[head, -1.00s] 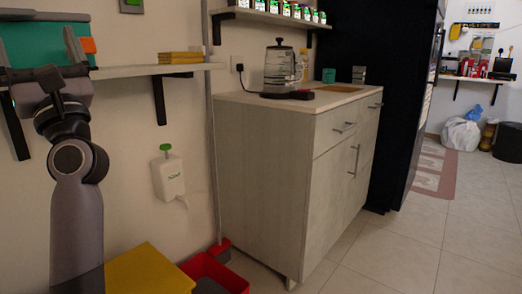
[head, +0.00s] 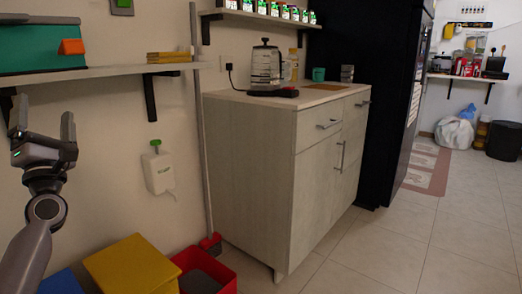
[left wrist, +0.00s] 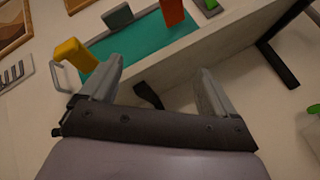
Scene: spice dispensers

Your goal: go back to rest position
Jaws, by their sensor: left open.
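My left gripper (head: 42,122) is open and empty at the left of the head view, its two fingers pointing up. It is just in front of and below the wall shelf (head: 112,71), which holds a teal box (head: 36,50) with an orange latch (head: 72,47). In the left wrist view the open fingers (left wrist: 160,88) show with nothing between them but the wall and the shelf's underside. The teal box (left wrist: 140,47) lies beyond the fingertips there. My right gripper is not in view.
A cabinet (head: 245,160) with a kettle (head: 266,66) stands in the middle. A white dispenser (head: 158,172) hangs on the wall. Yellow (head: 130,264) and red (head: 226,284) bins sit on the floor at lower left. Tiled floor (head: 400,250) is clear at right.

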